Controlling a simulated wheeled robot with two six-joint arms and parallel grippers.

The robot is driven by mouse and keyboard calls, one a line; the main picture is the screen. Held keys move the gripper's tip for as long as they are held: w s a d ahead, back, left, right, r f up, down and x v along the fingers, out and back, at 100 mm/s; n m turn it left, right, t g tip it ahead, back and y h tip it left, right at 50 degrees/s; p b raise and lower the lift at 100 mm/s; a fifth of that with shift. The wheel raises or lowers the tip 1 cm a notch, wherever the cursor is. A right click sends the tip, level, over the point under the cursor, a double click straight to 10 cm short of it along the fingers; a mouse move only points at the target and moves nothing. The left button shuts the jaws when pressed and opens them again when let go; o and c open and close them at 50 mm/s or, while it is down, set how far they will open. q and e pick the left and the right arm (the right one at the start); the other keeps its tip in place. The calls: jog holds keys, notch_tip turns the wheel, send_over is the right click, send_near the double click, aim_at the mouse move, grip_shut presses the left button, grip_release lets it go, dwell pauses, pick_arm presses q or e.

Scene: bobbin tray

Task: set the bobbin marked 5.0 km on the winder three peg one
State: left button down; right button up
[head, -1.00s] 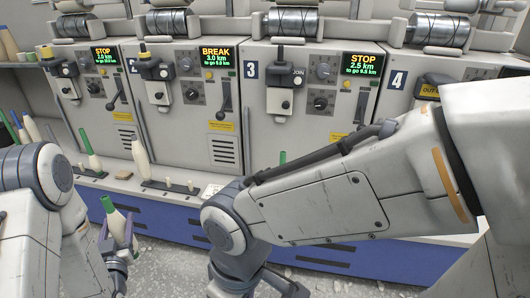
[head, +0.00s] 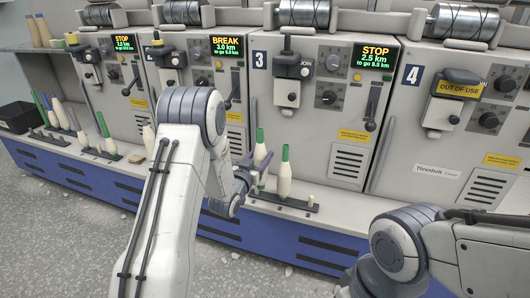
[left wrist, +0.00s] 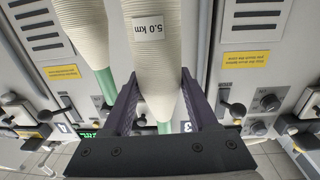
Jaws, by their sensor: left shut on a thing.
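My left gripper (head: 246,178) is shut on a cream bobbin with a green top (head: 260,155), in front of winder three (head: 300,130). In the left wrist view its label reads 5.0 km (left wrist: 149,28), upside down, between the two dark fingers. The held bobbin looks upright above the left part of winder three's peg rail (head: 298,207). Whether its base touches a peg is hidden by the gripper. A second green-topped bobbin (head: 284,172) stands on the rail just right of it; it also shows in the left wrist view (left wrist: 85,30). A short bare peg (head: 311,201) is at the rail's right end.
Winder three's screen (head: 372,56) reads STOP, 2.5 km. Winder four carries an OUT OF USE tag (head: 458,89). More bobbins (head: 105,132) stand along the ledge to the left. My right arm is at the lower right, its gripper outside the picture. The ledge right of the rail looks clear.

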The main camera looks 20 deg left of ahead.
aim_at(256, 164)
pick_arm(q)
jog(key=shift+w+a+f+b, duration=0.4)
jog(key=shift+w+f+b, duration=0.05)
jog(key=shift+f+b, duration=0.3)
jog(key=shift+w+a+f+b, duration=0.35)
jog(key=shift+w+f+b, duration=0.15)
jog(key=shift+f+b, duration=0.25)
jog(key=shift+w+a+f+b, duration=0.4)
jog(key=shift+w+f+b, duration=0.05)
jog(key=shift+f+b, duration=0.3)
jog(key=shift+f+b, duration=0.55)
jog(key=shift+c, duration=2.3)
grip_release()
jog(key=shift+r, duration=0.1)
jog(key=shift+s, duration=0.1)
